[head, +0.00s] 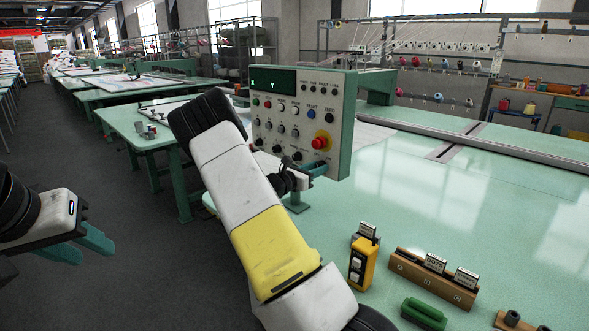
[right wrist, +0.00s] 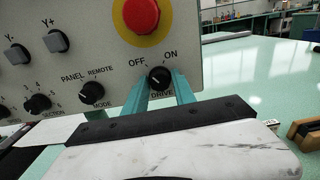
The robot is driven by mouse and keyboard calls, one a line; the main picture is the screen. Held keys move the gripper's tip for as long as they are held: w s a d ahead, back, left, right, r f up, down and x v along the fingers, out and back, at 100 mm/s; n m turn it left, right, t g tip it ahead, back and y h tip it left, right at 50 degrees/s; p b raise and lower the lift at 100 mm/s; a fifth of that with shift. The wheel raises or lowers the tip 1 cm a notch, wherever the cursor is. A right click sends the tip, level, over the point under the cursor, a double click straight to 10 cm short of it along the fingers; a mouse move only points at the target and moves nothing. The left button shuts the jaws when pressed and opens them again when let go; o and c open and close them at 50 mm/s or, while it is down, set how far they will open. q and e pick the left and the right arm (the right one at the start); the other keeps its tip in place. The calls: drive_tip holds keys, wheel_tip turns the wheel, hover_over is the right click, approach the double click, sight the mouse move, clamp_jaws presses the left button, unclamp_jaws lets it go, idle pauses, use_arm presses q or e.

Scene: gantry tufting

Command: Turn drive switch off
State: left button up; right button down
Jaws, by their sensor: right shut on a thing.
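The drive switch (right wrist: 159,77) is a black round knob on the grey control panel (right wrist: 60,60), with OFF printed at its upper left and ON at its upper right. Its small white mark looks turned toward the OFF side, though it is tiny. My right gripper (right wrist: 160,88) has its teal fingers on either side of the knob and is shut on it. My left gripper (head: 95,250) is open and empty at the far left, well away from the panel.
A red emergency button (right wrist: 141,14) sits just above the switch. The mode knob (right wrist: 91,93) is to its left. On the green table (head: 480,190) are a yellow pendant (head: 362,262), a wooden block with tags (head: 410,268) and a green block (head: 424,313).

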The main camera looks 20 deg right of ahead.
drive_tip(key=c, duration=1)
unclamp_jaws()
drive_tip(key=shift+c, duration=0.2)
drive_tip(key=shift+a, duration=0.1)
drive_tip(key=v, duration=0.7)
drive_tip(key=shift+s+a, duration=0.15)
drive_tip(key=shift+a, duration=0.15)
